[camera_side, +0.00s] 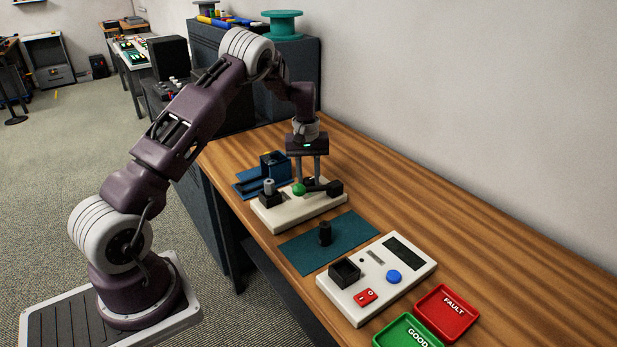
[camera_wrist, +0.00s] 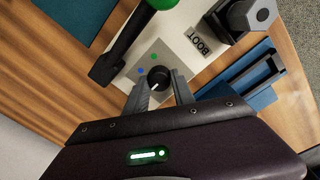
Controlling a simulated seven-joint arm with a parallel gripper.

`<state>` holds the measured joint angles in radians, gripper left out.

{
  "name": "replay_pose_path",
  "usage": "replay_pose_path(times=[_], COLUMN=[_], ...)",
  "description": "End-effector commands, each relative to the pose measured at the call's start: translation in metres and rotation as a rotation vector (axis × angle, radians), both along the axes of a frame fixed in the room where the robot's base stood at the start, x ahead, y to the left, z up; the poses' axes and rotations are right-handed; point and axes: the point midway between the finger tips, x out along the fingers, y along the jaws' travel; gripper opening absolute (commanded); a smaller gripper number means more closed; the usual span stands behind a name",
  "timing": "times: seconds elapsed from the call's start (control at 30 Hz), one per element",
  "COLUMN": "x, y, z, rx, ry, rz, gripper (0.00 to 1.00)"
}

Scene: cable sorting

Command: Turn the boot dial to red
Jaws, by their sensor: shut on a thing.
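The boot dial (camera_wrist: 160,75) is a black round knob with a white pointer line, on a grey plate (camera_wrist: 150,62) in the wrist view. My gripper (camera_wrist: 162,86) has its two fingers on either side of the knob and is shut on it. The pointer line slants toward the lower left of the picture. A blue dot (camera_wrist: 140,70) and a green dot (camera_wrist: 153,56) show beside the knob; no red mark is visible. In the side view my gripper (camera_side: 309,181) points down over the white boot station (camera_side: 300,213), and the dial is hidden there.
A black lever with a green ball (camera_side: 299,189) lies close in front of my fingers. A black holder with a grey post (camera_side: 269,188) stands left on the station. A teal mat (camera_side: 300,255), a white test box (camera_side: 405,275), red (camera_side: 447,312) and green trays (camera_side: 385,341) lie nearer.

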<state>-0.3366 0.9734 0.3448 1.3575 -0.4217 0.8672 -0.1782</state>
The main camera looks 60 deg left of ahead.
Motion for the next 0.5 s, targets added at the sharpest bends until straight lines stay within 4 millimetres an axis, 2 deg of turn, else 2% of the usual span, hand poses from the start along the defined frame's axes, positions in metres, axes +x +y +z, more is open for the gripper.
replay_pose_path(times=[0.37,0.4,0.5], x=[0.0012,0.0012,0.0011], y=[0.0007,0.0007,0.0006], z=[0.0016,0.0016,0.0014], rx=[0.001,0.001,0.001], ry=[-0.005,-0.005,-0.005], rz=[0.008,0.008,0.007], gripper=[0.00,0.32,0.52])
